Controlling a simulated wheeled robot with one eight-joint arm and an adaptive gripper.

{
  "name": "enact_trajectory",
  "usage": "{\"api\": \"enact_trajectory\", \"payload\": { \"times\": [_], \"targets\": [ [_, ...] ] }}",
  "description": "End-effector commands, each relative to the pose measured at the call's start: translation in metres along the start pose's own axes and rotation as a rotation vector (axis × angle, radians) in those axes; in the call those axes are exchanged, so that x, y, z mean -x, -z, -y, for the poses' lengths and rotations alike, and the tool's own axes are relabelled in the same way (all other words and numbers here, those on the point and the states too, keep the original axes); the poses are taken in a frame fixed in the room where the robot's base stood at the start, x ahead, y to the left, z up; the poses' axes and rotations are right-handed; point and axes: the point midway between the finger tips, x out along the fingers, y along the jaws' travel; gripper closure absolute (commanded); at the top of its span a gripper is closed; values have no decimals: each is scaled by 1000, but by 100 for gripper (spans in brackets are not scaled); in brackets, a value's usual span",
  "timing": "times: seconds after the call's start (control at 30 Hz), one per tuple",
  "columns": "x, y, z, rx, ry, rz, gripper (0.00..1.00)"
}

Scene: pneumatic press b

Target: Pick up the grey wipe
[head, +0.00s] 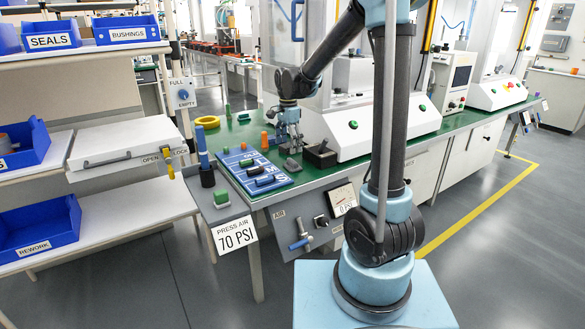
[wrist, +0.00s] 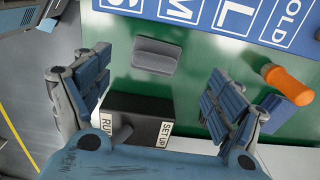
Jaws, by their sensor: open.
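The grey wipe (wrist: 155,56) appears to be the small flat grey piece with a raised ridge on the green bench top. It also shows in the head view (head: 291,166), just below my gripper. My gripper (head: 287,146) points down over the bench, and its open, empty fingers show in the wrist view (wrist: 157,75). In that view the wipe lies between and slightly beyond the fingertips, apart from both fingers.
A black switch box (wrist: 138,121) marked RUN and SET UP sits close to the wipe; it also shows in the head view (head: 320,154). An orange cylinder (wrist: 287,84) stands to the right. The blue lettered board (head: 238,173) lies left of the wipe. A white press (head: 375,125) stands behind.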

Motion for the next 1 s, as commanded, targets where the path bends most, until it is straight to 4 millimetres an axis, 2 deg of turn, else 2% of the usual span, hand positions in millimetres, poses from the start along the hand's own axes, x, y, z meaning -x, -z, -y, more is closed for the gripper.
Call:
{"api": "enact_trajectory", "payload": {
  "times": [0.1,0.43,0.73,1.0],
  "targets": [
    [-15,0,0,0,0,0,14],
    [-35,3,-1,-1,0,0,14],
    [-71,8,-4,0,0,0,14],
    [-78,8,-4,0,0,0,14]
  ]
}}
